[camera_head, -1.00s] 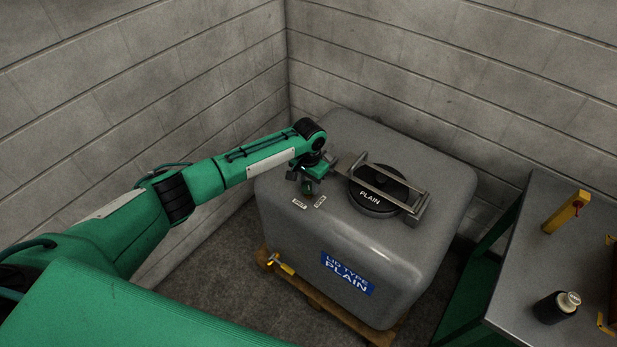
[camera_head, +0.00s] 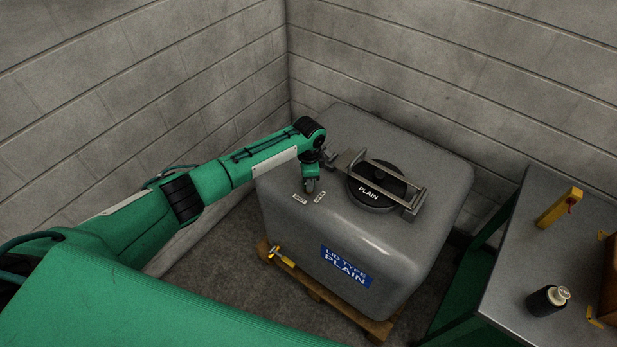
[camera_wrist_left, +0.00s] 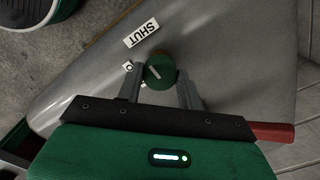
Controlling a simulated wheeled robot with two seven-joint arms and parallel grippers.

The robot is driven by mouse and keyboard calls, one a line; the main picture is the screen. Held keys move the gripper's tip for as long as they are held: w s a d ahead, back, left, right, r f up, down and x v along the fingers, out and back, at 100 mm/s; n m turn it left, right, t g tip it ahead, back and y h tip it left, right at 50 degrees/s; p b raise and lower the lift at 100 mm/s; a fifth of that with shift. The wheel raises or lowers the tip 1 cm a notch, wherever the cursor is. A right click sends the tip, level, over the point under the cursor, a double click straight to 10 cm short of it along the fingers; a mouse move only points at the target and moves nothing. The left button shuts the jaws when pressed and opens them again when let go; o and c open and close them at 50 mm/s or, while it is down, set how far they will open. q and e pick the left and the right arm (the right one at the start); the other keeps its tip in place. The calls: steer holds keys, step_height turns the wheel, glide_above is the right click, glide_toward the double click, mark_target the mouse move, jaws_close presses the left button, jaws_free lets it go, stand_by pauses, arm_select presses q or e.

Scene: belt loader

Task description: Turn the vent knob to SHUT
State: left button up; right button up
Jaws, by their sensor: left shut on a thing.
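The vent knob (camera_wrist_left: 160,72) is a round green knob with a pale pointer line, on top of the grey tank (camera_head: 290,222). My left gripper (camera_wrist_left: 161,80) points down at it, with one finger on each side, and is shut on it. In the head view the left gripper (camera_head: 311,187) hides most of the knob. A white SHUT label (camera_wrist_left: 141,33) lies beyond the knob, upside down in the wrist view. A second label (camera_wrist_left: 127,66) is partly hidden by the left-hand finger. The pointer line slants and does not clearly aim at the SHUT label. My right gripper is not in view.
A black lid marked PLAIN (camera_head: 370,193) under a metal bar frame (camera_head: 414,203) stands just right of the gripper. A yellow-handled tap (camera_head: 280,256) is low on the tank. A metal bench (camera_head: 510,285) with a bottle (camera_head: 546,301) is at the right. Block walls stand behind.

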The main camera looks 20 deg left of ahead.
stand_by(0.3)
arm_select(q)
steer(key=o, duration=1)
steer(key=shift+r, duration=0.1)
step_height(320, 180, up, 14)
steer(key=b, duration=0.1)
steer(key=shift+f, duration=0.2)
